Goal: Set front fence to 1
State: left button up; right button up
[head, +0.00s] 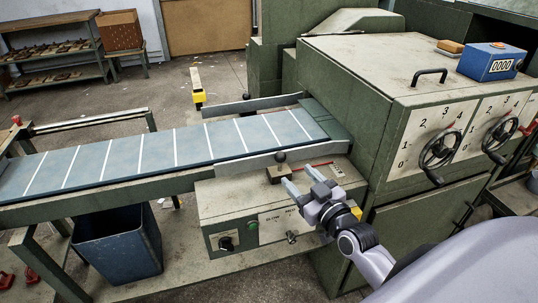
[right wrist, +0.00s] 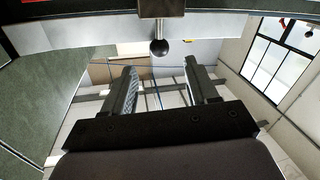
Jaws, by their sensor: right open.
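The front fence (head: 240,162) is a grey metal rail along the near side of the blue belt (head: 170,145). A brown block (head: 278,174) with a black ball knob (head: 280,157) sits at its near side. My right gripper (head: 301,180) is just right of and nearer than the block, with its fingers spread and nothing between them. In the right wrist view, the ball knob (right wrist: 159,47) shows beyond and between the open fingertips (right wrist: 160,68), apart from them. Any fence scale is too small to read. My left gripper is out of view.
A green control box (head: 232,212) with a black dial lies below the fence. The large green machine (head: 350,85) with two handwheels stands to the right. A blue bin (head: 117,245) is under the belt. Open floor lies beyond the conveyor.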

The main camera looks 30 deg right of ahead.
aim_at(283, 160)
jog(key=shift+w+r, duration=0.2)
jog(key=shift+w, duration=0.75)
jog(key=shift+w+d+f, duration=0.1)
jog(key=shift+w+d, duration=0.05)
jog(key=shift+w, duration=2.55)
